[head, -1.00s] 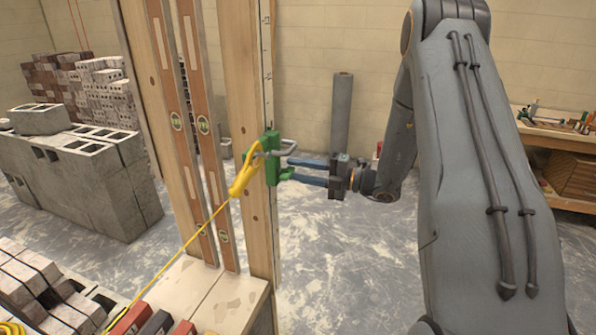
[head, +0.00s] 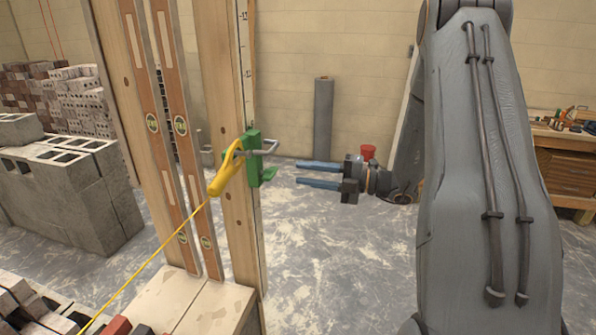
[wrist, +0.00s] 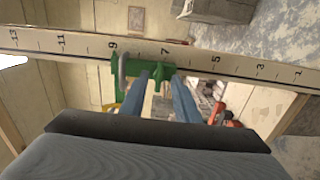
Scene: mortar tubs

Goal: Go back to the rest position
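My gripper (head: 318,175) is at mid-height, to the right of the wooden post, with its two blue fingers pointing left. The fingers are apart with nothing between them, and a clear gap separates them from the green clamp (head: 253,158). The clamp sits on the post's edge with its metal loop sticking out. A yellow hook with a taut yellow line (head: 228,168) hangs at the clamp. In the wrist view the fingers (wrist: 160,92) point at the green clamp (wrist: 130,78), which sits across the marked scale.
Two long wooden levels (head: 165,125) lean left of the post (head: 235,210). Grey blocks (head: 75,185) stand at the left and bricks lie in the lower left corner. The floor below my gripper is clear.

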